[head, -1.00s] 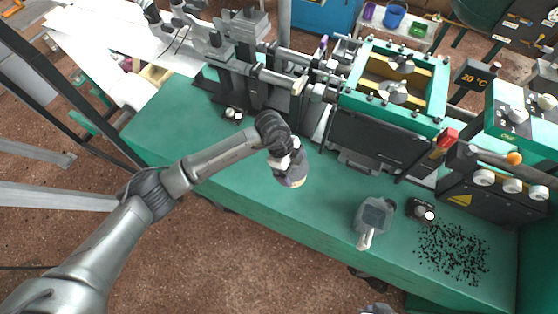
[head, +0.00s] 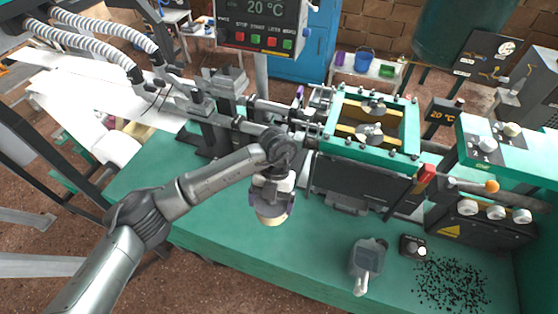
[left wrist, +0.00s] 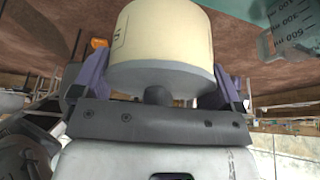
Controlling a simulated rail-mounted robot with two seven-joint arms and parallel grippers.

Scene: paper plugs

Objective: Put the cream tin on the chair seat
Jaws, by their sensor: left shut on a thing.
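The cream tin (left wrist: 165,40) fills the top middle of the left wrist view, between the two purple fingers of my left gripper (left wrist: 163,72). My left gripper (head: 271,199) is shut on it. In the head view the tin's pale cream end (head: 273,216) shows below the gripper, in front of the green bench (head: 215,222). I cannot tell exactly how high it is above the bench. My right gripper is not in view. No chair seat can be made out in these frames.
A grey scoop (head: 367,258), a small black box with a white knob (head: 412,246) and scattered black pellets (head: 450,285) lie on the bench's right part. A green-framed machine (head: 345,118) stands behind. The bench around the scoop's left is clear.

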